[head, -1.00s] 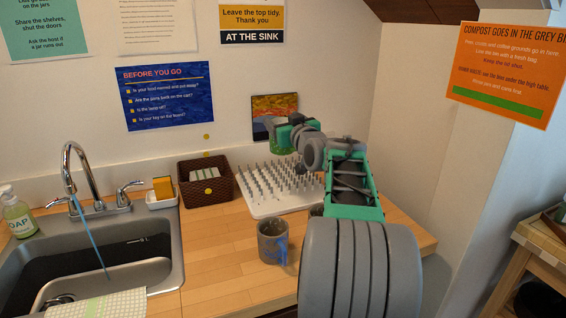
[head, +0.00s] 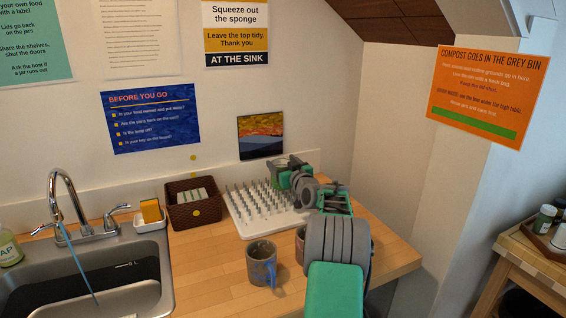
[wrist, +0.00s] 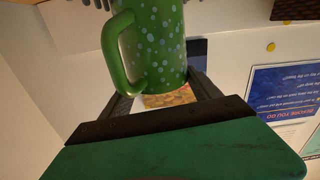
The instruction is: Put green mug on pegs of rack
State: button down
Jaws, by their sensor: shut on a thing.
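My gripper (head: 287,170) is shut on the green mug (wrist: 152,45), which has pale dots and a handle on the left in the wrist view. One end of the mug is cut off by the wrist view's top edge. In the head view the green mug (head: 277,174) is small and partly covered by my gripper, at the back right of the rack. The rack (head: 240,222) is a white board with several upright grey pegs. Pegs also show at the wrist view's top left. I cannot tell whether the mug touches them.
A grey mug with a blue handle (head: 261,262) stands in front of the rack. Another brownish mug (head: 299,241) is mostly hidden behind my arm. A brown basket (head: 194,211) is left of the rack, then the sink (head: 145,262). A small picture (head: 260,136) leans behind.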

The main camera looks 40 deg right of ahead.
jog(key=shift+r, duration=0.1)
jog(key=shift+b, duration=0.3)
jog(key=shift+c, duration=0.8)
grip_release()
jog(key=shift+r+p, duration=0.1)
jog(key=shift+p, duration=0.25)
jog(key=b+v, duration=0.2)
jog(key=v, duration=0.5)
jog(key=shift+s, duration=0.3)
jog(key=shift+a, duration=0.15)
